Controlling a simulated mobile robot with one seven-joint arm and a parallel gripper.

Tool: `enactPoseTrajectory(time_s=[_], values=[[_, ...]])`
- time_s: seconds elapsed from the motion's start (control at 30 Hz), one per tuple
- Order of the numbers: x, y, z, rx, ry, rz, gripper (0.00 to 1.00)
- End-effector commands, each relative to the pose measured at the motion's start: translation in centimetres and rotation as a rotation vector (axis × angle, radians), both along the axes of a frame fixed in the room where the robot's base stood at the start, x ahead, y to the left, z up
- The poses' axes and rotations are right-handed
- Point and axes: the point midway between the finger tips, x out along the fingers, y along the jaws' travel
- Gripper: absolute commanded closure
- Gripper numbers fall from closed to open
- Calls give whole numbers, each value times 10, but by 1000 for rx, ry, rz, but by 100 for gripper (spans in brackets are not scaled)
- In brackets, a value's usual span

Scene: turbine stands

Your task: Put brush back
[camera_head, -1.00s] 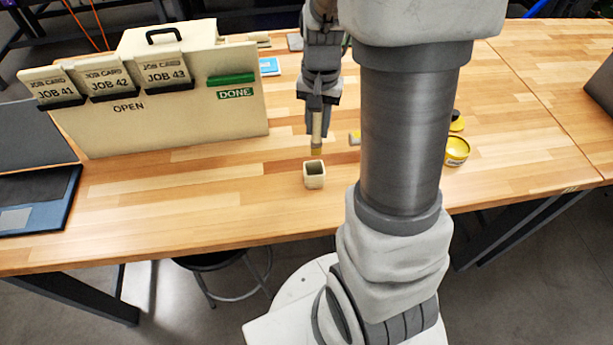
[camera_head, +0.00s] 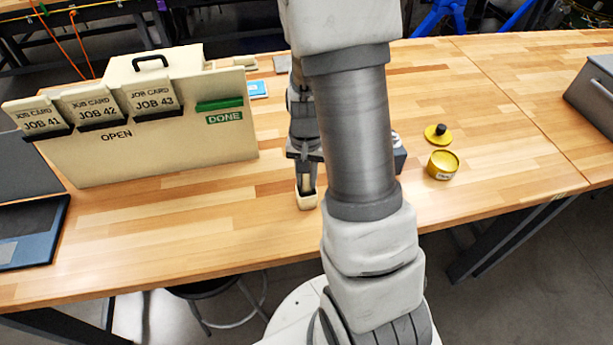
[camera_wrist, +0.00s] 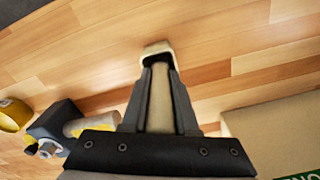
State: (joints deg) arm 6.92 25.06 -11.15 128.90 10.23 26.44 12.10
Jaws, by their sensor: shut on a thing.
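My gripper (camera_head: 306,182) is shut on the brush (camera_wrist: 160,98), whose pale handle runs between the two fingers in the wrist view. The bristles are not visible.
A yellow tin (camera_head: 443,165) and its yellow lid (camera_head: 438,134) lie right of my arm. A cream job card box (camera_head: 150,140) stands at left. A dark grey tool with a pale, yellow-marked end (camera_wrist: 60,125) lies beside the gripper.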

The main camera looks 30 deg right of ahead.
Motion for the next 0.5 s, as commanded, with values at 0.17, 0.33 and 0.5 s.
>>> enactPoseTrajectory(time_s=[0.17,0.33,0.5], values=[[0,0,-1,0,0,0,100],[0,0,-4,0,0,0,100],[0,0,-4,0,0,-1,51]])
